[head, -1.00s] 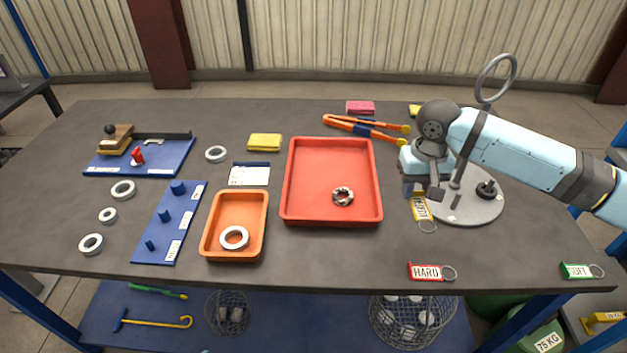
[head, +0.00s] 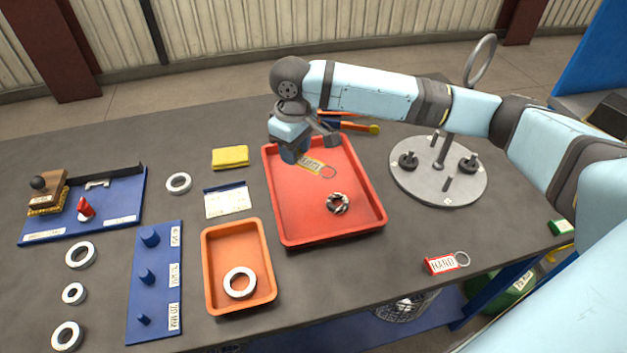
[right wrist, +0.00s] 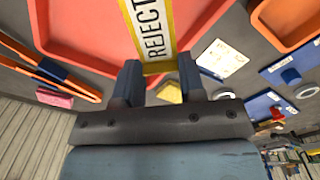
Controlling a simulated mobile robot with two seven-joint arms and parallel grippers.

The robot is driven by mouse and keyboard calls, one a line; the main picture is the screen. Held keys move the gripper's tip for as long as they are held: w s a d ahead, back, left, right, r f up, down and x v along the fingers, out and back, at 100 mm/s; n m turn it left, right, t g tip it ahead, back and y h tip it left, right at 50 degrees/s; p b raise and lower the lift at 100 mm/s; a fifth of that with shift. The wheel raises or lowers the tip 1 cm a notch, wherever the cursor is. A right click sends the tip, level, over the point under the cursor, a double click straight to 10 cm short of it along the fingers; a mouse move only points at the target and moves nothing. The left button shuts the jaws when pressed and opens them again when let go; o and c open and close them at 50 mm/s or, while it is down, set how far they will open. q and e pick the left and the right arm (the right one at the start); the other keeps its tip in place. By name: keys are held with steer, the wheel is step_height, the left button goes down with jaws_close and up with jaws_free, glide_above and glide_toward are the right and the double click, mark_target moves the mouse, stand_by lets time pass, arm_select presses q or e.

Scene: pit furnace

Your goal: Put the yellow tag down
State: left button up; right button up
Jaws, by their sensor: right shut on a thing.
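The yellow tag (head: 313,167) has a white label and a ring, and in the right wrist view the tag (right wrist: 155,38) reads REJECT. My right gripper (head: 297,158) is shut on the end of it, over the far part of the large red tray (head: 285,225). In the right wrist view the gripper's fingers (right wrist: 159,75) are on either side of the tag's end. I cannot tell the exact height of the tag above the tray floor. My left gripper is not in view.
A dark-patterned ring (head: 337,203) lies in the red tray. An orange tray (head: 212,288) with a white ring (head: 240,282) stands left of it. A red HARD tag (head: 441,264) lies near the front edge. A round grey plate (head: 420,190) with posts stands at right.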

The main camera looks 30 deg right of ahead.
steer(key=s+r+n+p, duration=0.1)
steer(key=r+n+p, duration=0.1)
steer(key=n, duration=0.2)
steer(key=s+r+n+p, duration=0.1)
steer(key=r+n+p, duration=0.1)
steer(key=n, duration=0.2)
steer(key=s+r+n+p, duration=0.1)
steer(key=r+n+p, duration=0.1)
steer(key=n, duration=0.3)
steer(key=shift+d+r, duration=0.1)
steer(key=shift+r, duration=0.3)
steer(key=r+n+p, duration=0.2)
steer(key=n, duration=0.3)
glide_above(308, 202)
step_height(308, 202, down, 15)
steer(key=shift+f, duration=0.2)
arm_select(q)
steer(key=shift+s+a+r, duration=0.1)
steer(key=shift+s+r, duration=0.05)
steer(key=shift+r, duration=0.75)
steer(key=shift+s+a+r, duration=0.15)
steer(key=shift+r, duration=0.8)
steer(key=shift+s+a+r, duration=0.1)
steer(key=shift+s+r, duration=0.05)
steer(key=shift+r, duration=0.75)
arm_select(e)
steer(key=shift+f, duration=2.3)
